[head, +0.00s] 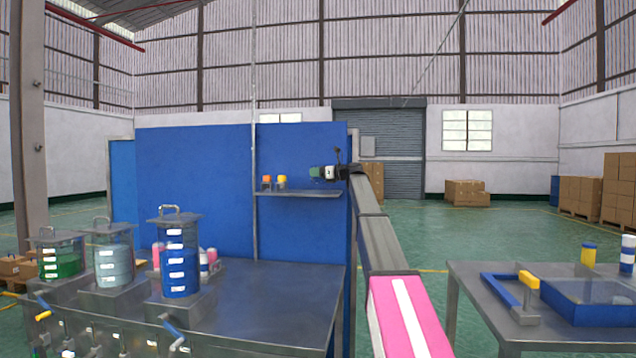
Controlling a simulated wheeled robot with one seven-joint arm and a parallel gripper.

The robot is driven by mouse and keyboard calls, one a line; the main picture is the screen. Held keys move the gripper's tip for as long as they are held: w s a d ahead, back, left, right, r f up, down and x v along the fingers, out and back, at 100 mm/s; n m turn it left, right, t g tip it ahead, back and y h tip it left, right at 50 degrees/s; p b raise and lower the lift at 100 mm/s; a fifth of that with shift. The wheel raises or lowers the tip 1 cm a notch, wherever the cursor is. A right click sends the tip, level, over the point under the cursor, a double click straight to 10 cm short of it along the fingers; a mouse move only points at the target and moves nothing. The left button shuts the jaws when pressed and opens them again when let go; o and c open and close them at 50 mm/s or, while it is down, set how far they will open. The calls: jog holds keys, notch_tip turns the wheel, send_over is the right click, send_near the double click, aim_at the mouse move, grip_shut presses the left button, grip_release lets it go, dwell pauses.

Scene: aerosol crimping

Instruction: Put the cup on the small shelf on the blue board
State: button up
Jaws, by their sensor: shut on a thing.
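My gripper (330,172) is at the end of my outstretched arm, above the right end of the shelf and pointing left. It is shut on a small green-and-white thing, which I take to be the cup (316,172). The cup is held above the shelf surface, with a gap beneath it. It is small in this view, and the fingers partly hide it.
Two small containers with orange and yellow tops (282,181) stand on the shelf's left part. The shelf between them and my gripper looks clear. Below is a grey metal table (270,300) with several liquid tanks (180,265). A side table (480,290) with a blue tray stands at right.

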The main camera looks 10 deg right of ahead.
aim_at(318, 180)
jog(key=shift+f, duration=1.9)
jog(key=shift+f, duration=0.1)
jog(key=o, duration=1.1)
jog(key=shift+c, duration=0.2)
jog(key=v, duration=1.2)
